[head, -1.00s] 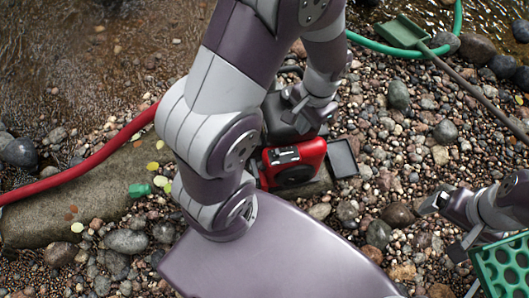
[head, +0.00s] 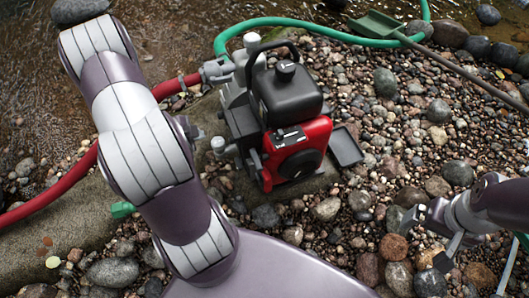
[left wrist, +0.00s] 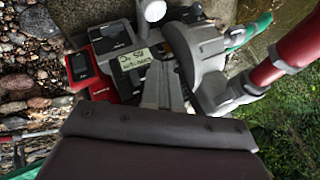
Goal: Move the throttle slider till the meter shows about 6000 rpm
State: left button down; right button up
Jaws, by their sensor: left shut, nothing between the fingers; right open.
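The red and black engine pump (head: 292,100) stands on a flat stone in the head view. The throttle slider strip (head: 289,138) is a dark band with small pale marks on the red housing; its exact setting is too small to read. In the left wrist view, a small meter (left wrist: 146,62) has a pale display with turned digits that I cannot read surely. My left gripper (left wrist: 161,78) is shut and empty, its fingers pointing towards the meter area. In the head view, my left arm mostly hides it, left of the engine. My right gripper (head: 427,240) is open and empty over the gravel.
A red hose (head: 50,198) joins the pump from the left and a green hose (head: 330,36) runs behind it. A dark square tray (head: 346,147) lies right of the engine. A green-bladed shovel (head: 377,25) lies at the back. Gravel and stones surround the pump.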

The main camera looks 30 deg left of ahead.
pick_arm(q)
notch_tip(320, 180, down, 3)
jog(key=d+m+t+h+b, duration=0.2)
jog(key=d+m+t+h, duration=0.1)
jog(key=m, duration=0.2)
jog(key=m+t+h, duration=0.3)
jog(key=m+h, duration=0.6)
jog(key=m, duration=0.2)
send_near(278, 134)
jog(key=b+x, duration=0.5)
jog(key=shift+w+d+f, duration=0.15)
jog(key=shift+d, duration=0.1)
jog(key=shift+w+d+r+y+b, duration=0.2)
jog(key=shift+w+d+y+b, duration=0.15)
jog(key=shift+w, duration=0.2)
pick_arm(e)
notch_tip(278, 134, down, 10)
